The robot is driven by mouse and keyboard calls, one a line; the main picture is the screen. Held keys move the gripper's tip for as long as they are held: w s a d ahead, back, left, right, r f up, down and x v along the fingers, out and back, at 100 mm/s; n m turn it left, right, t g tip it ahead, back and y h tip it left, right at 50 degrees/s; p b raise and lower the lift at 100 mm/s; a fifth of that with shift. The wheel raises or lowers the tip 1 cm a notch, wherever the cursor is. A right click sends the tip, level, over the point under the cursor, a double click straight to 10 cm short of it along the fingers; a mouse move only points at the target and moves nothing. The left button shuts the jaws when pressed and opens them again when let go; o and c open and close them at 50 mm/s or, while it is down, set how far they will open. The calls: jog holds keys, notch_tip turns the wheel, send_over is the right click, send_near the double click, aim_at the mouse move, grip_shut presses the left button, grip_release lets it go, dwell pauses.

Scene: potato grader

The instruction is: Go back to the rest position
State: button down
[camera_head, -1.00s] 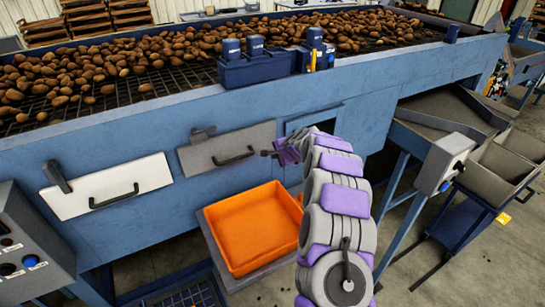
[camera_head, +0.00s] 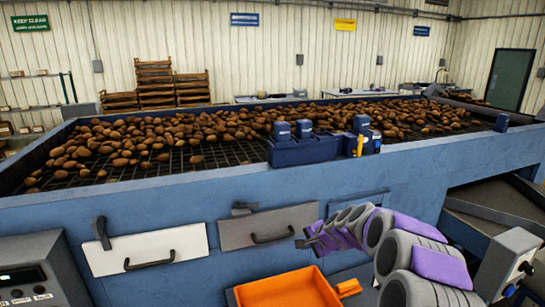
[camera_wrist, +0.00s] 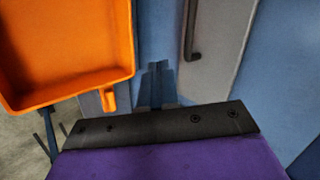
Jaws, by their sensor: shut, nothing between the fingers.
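My gripper (camera_head: 304,243) is at the end of my grey and purple arm, in front of the blue machine. It looks shut and empty. In the head view it appears close to the right end of the black handle on the grey panel (camera_head: 240,231); I cannot tell whether it touches. In the wrist view the narrow dark fingers (camera_wrist: 157,84) lie together, between the orange tray (camera_wrist: 118,82) and the grey panel with its handle (camera_wrist: 193,40).
The orange tray (camera_head: 262,293) stands below the panels. A white panel with a handle (camera_head: 146,252) is to the left, beside a control box (camera_head: 40,255). Potatoes (camera_head: 200,128) cover the grading mesh above. A blue caddy with bottles (camera_head: 300,150) sits on the machine's front edge.

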jog(key=s+a+n+g+b, duration=0.2)
jog(key=s+a+n, duration=0.1)
jog(key=s, duration=0.8)
jog(key=s+a+n+g+b, duration=0.2)
jog(key=s+a+n+b, duration=0.15)
jog(key=s, duration=0.75)
jog(key=s+d+f+n+g+h+b, duration=0.1)
jog(key=s+d+f, duration=0.1)
jog(key=s, duration=0.9)
jog(key=s+d+f+n+g+h+b, duration=0.2)
jog(key=s+d, duration=0.1)
jog(key=s, duration=0.7)
jog(key=s+d+f+n+g+h+b, duration=0.1)
jog(key=s+d+f+g+b, duration=0.1)
jog(key=s, duration=0.9)
jog(key=shift+s+d+f+n+h, duration=0.3)
jog(key=shift+s+d+f+n, duration=0.1)
jog(key=shift+d, duration=0.1)
jog(key=c, duration=1.9)
grip_release()
jog(key=shift+w, duration=0.1)
